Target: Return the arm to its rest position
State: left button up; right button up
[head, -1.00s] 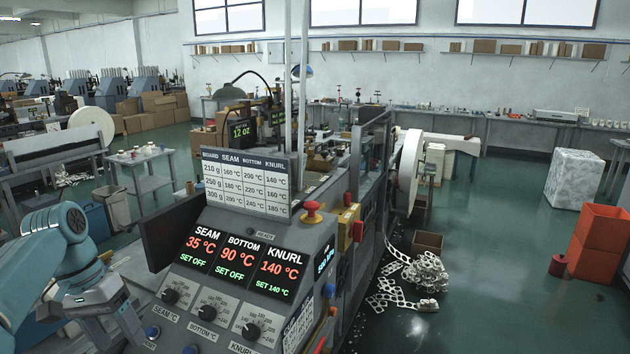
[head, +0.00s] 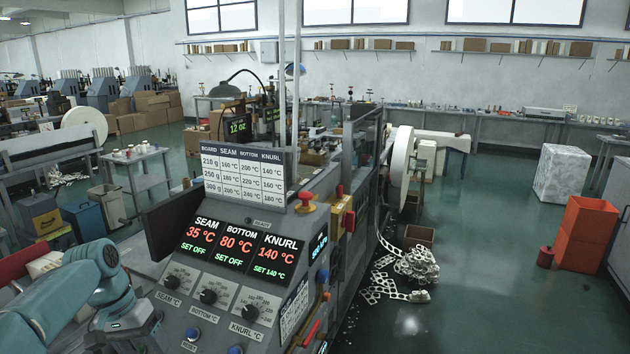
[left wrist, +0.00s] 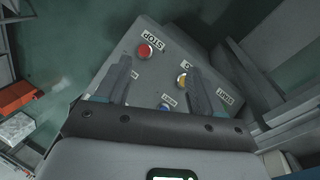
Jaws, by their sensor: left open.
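My left arm (head: 85,285) comes in from the lower left in the head view, teal, bent beside the control panel (head: 225,285). Its gripper end is low at the bottom edge there, and the fingers cannot be made out. In the left wrist view my left gripper (left wrist: 160,88) is open, with nothing between its two grey fingers. Beyond the fingers is a grey button box with a red STOP button (left wrist: 150,51), a yellow button (left wrist: 182,79) and a blue button (left wrist: 165,106). My right gripper is in neither view.
The panel's displays (head: 237,246) read SEAM 35, BOTTOM 80 and KNURL 140 °C. Dials and a red mushroom button (head: 305,202) are on the machine. A blue bin (head: 85,220) and a side table (head: 135,155) stand left. Green floor (head: 480,250) is open at right.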

pick_arm(q)
jog(key=s+d+f, duration=0.2)
jog(key=d+f, duration=0.2)
jog(key=f, duration=0.5)
jog(key=s+d+f+b, duration=0.1)
jog(key=s+d+f, duration=0.3)
jog(key=f, duration=0.5)
jog(key=s+d+f, duration=0.1)
jog(key=d+f, duration=0.4)
jog(key=f, duration=0.3)
jog(key=s+d+f+n, duration=0.1)
jog(key=s+d+f, duration=0.2)
jog(key=s, duration=0.6)
jog(key=s+d+f+n+t, duration=0.1)
jog(key=s+d+f, duration=0.3)
jog(key=s, duration=0.6)
jog(key=shift+d+f+h+b, duration=0.25)
jog(key=shift+d+h+b, duration=0.15)
jog(key=shift+d, duration=0.05)
jog(key=shift+w, duration=0.1)
jog(key=shift+s, duration=0.2)
jog(key=shift+w, duration=0.15)
